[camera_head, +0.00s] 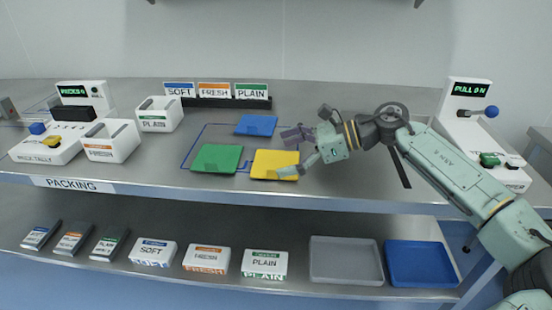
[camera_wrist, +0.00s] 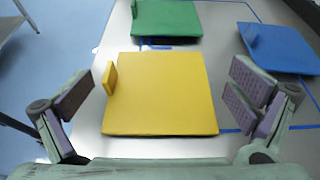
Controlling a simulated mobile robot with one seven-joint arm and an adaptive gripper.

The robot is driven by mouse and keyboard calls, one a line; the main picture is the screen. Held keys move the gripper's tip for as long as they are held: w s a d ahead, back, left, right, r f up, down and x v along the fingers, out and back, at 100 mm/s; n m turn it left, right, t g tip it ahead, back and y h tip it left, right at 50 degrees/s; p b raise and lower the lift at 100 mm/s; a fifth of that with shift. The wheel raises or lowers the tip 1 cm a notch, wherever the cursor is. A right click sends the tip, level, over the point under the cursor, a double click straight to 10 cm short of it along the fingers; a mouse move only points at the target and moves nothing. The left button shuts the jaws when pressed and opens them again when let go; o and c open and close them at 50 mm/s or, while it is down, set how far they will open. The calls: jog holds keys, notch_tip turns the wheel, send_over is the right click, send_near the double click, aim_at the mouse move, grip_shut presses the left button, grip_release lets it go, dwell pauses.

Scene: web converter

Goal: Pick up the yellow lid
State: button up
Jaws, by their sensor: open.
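The yellow lid (camera_head: 272,163) is a flat square lying on the metal table, right of the green lid. In the wrist view the yellow lid (camera_wrist: 160,95) lies between my finger pads and shows a small upright tab on its left edge. My gripper (camera_head: 288,153) is open and empty at the right side of the yellow lid. In the wrist view my gripper (camera_wrist: 160,100) has its fingers spread wide to either side, with no visible contact on the lid. One finger covers a small part of the lid in the head view.
A green lid (camera_head: 217,158) and a blue lid (camera_head: 256,125) lie close by. Sign cards (camera_head: 214,90) stand behind. White boxes (camera_head: 110,140) are at left and a PULL ON device (camera_head: 470,120) at right. A lower shelf holds boxes, a grey tray (camera_head: 345,261) and a blue tray (camera_head: 421,264).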

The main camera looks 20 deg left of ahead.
jog(key=shift+x, duration=1.05)
jog(key=c, duration=0.8)
